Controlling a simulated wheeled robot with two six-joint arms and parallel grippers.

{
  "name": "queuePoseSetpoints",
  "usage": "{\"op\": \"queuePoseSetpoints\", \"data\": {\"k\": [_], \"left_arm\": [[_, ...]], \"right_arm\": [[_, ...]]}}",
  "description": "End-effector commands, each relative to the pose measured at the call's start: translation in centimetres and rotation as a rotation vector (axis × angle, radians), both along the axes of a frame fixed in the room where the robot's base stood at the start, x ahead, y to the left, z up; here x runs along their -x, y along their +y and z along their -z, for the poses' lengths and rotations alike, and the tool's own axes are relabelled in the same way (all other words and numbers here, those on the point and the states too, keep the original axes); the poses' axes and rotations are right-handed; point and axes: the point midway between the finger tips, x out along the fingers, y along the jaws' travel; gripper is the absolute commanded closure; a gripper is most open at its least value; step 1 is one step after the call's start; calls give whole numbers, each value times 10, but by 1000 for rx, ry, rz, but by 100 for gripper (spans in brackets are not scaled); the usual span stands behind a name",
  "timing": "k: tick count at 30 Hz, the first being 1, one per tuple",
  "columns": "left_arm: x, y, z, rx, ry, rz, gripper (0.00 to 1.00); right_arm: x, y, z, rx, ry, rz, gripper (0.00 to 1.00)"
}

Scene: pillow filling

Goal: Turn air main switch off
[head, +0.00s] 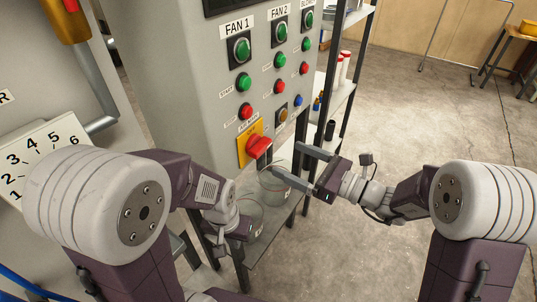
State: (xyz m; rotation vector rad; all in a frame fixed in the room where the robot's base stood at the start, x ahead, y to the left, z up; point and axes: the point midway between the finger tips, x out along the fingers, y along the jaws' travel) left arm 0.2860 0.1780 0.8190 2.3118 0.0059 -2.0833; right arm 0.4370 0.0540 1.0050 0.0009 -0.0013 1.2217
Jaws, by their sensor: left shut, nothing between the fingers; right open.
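A red rotary switch (257,146) sits on a yellow plate (243,157) low on the grey control panel. Its handle points down to the right; no label for it can be read. My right gripper (286,158) is open, its two fingers pointing left toward the panel, just right of the red switch and apart from it.
Above the switch are rows of green, red and blue buttons (281,60) labelled FAN 1 and FAN 2. A dark-framed shelf (338,98) stands right of the panel. A numbered dial plate (43,150) and a yellow and red fitting (66,22) are at left. Open floor lies right.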

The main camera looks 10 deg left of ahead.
Motion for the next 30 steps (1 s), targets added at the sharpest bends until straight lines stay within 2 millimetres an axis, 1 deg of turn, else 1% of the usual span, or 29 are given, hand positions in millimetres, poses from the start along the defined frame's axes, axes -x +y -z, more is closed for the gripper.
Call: {"op": "queuePoseSetpoints", "data": {"k": [6, 9, 12, 16, 22, 23, 24, 26, 27, 29, 30], "left_arm": [[0, 0, -2, 0, 0, 0, 100], [0, 0, -2, 0, 0, 0, 100], [0, 0, -3, 0, 0, 0, 100], [0, 0, -3, 0, 0, 0, 100], [0, 0, -3, 0, 0, 0, 100], [0, 0, -3, 0, 0, 0, 100], [0, 0, -3, 0, 0, 0, 100], [0, 0, -3, 0, 0, 0, 100], [0, 0, -3, 0, 0, 0, 100], [0, 0, -3, 0, 0, 0, 100], [0, 0, -3, 0, 0, 0, 100]], "right_arm": [[-13, 43, 0, 0, 1, -6, 9], [-20, 60, 0, 0, 0, -5, 9], [-25, 72, 0, 1, -1, -3, 9], [-28, 79, 0, 1, 0, -1, 9], [-28, 79, 0, 1, 0, 0, 9], [-28, 79, 0, 1, 0, 0, 12], [-28, 79, 0, 1, 0, 0, 23], [-28, 79, 0, 1, 0, 0, 40], [-28, 79, 0, 1, 0, 0, 51], [-28, 79, 0, 1, 0, 0, 68], [-28, 79, 0, 1, 0, 0, 72]]}}
